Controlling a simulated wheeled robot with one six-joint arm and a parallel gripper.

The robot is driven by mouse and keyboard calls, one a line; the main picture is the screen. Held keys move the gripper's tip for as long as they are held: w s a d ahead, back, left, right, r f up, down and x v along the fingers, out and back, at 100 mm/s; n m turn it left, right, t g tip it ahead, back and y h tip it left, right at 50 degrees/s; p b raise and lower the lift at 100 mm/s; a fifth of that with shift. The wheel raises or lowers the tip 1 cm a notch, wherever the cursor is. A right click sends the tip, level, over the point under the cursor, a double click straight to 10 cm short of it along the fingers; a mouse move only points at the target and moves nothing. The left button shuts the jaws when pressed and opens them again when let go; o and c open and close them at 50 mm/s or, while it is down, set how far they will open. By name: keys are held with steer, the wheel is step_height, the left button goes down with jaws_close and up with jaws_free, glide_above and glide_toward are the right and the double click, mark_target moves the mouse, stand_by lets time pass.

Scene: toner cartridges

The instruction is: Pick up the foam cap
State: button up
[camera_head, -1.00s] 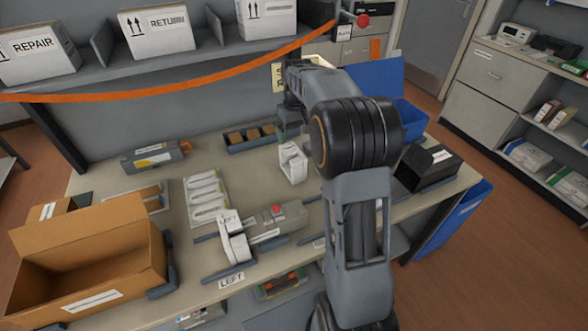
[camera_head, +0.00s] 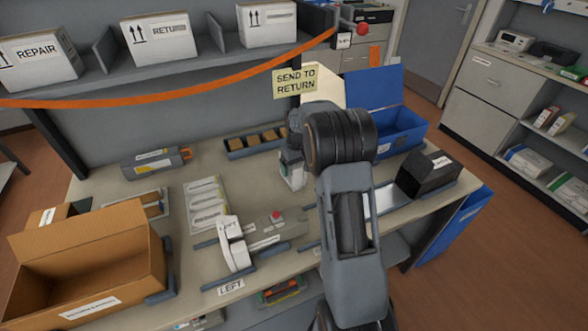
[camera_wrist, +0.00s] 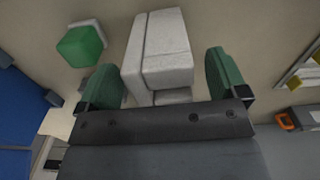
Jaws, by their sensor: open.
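A white foam cap (camera_head: 296,180) stands on the bench, below my gripper (camera_head: 289,158) and partly hidden by it. In the wrist view the foam cap (camera_wrist: 165,48) is a pale stepped block between the green fingertips of my gripper (camera_wrist: 162,80). The jaws are open, with a finger on each side and a visible gap to the cap, wider on the right. Another white foam cap (camera_head: 233,245) sits at the left end of a grey toner cartridge (camera_head: 265,232) with a red knob.
A green block with a white base (camera_wrist: 80,46) stands left of the cap in the wrist view. An open cardboard box (camera_head: 85,260) is at the left and a black box (camera_head: 428,172) at the right. A divided tray (camera_head: 255,143) lies behind the cap. A blue bin (camera_head: 400,130) is at the back right.

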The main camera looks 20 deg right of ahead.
steer(key=shift+f, duration=1.5)
steer(key=shift+c, duration=0.4)
steer(key=c, duration=0.9)
